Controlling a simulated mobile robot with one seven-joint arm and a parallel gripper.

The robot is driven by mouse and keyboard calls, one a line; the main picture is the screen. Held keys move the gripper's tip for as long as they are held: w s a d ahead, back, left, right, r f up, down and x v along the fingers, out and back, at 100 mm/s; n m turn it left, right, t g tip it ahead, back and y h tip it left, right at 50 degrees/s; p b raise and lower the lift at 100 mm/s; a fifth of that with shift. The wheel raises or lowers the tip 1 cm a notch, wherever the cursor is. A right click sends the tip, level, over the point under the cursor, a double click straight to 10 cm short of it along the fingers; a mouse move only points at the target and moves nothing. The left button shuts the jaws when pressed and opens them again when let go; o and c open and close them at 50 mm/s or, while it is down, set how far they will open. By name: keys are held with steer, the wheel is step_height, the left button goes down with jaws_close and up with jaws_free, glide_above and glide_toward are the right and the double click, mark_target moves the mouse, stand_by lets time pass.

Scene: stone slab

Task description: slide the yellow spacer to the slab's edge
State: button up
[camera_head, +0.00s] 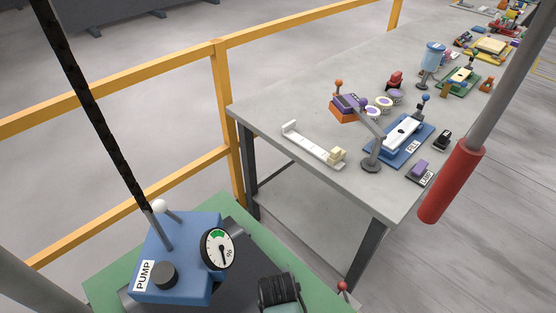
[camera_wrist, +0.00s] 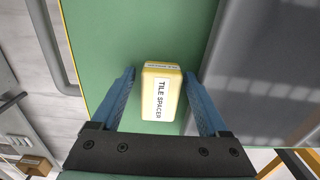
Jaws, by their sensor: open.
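The yellow spacer (camera_wrist: 150,105), a small block with a white label reading "TILE SPACER", shows in the wrist view. It appears over the green surface (camera_wrist: 120,35), left of a dark grey slab (camera_wrist: 265,70). My gripper (camera_wrist: 165,78) is open, with one blue finger on each side of the spacer. Gaps show between the spacer and both fingers, so it is not gripped. I cannot tell the height of the fingertips above the surface. The spacer cannot be made out in the head view.
In the head view a blue pump box (camera_head: 180,262) with a gauge (camera_head: 217,249) stands on the green-topped bench (camera_head: 250,222). A grey table (camera_head: 300,100) with several tools stands beyond. A yellow railing (camera_head: 222,110) runs at the left.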

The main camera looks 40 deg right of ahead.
steer(key=shift+w+a+r, duration=0.1)
steer(key=shift+w, duration=0.1)
step_height(320, 180, up, 13)
steer(key=shift+s+p, duration=0.2)
steer(key=shift+p, duration=0.15)
